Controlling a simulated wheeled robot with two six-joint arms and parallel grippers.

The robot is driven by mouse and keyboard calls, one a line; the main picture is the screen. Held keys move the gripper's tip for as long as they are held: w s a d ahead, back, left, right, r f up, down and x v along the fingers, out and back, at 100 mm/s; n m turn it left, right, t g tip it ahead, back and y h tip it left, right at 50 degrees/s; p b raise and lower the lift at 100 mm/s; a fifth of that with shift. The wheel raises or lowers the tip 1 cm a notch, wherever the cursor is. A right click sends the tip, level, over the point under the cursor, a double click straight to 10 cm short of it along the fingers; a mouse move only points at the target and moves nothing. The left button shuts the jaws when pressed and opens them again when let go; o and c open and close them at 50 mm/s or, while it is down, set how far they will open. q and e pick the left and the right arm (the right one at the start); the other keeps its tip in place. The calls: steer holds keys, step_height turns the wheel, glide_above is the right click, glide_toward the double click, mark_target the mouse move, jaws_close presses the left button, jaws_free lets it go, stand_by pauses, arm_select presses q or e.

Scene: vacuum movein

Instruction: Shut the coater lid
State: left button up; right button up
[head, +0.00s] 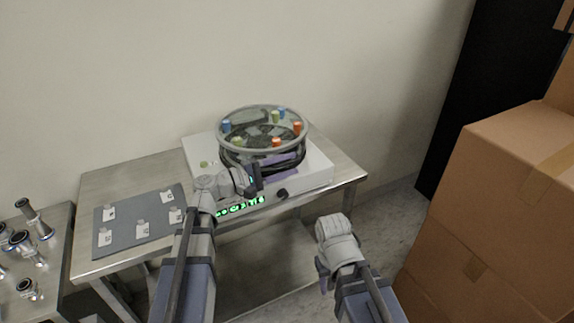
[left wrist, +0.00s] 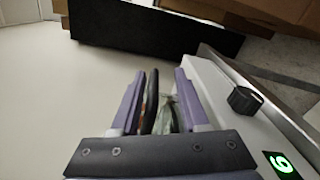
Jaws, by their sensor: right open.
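The coater (head: 315,172) is a white box on the steel table, with a round chamber on top. Its round clear lid with a grey rim (head: 220,125) shows above the dark chamber ring (head: 295,165); I cannot tell how far it stands apart from it. Blue, green and orange pieces sit around the lid. My left gripper (head: 255,183) is at the front of the chamber, low beside the ring. In the left wrist view its purple fingers (left wrist: 158,85) are apart, with a dark edge and a greenish piece seen between them. My right gripper (head: 322,272) is open and empty, right of the table front.
The coater's front has a black knob (head: 281,194), also in the left wrist view (left wrist: 244,99), and green lit digits (head: 240,206). A grey mat (head: 125,238) with small labelled pieces lies left. Metal fittings (head: 28,243) stand far left. Cardboard boxes (head: 510,200) are stacked at right.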

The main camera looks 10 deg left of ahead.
arm_select(q)
steer(key=shift+a, duration=0.1)
steer(key=v, duration=0.7)
steer(key=shift+s+a, duration=0.2)
steer(key=shift+a, duration=0.05)
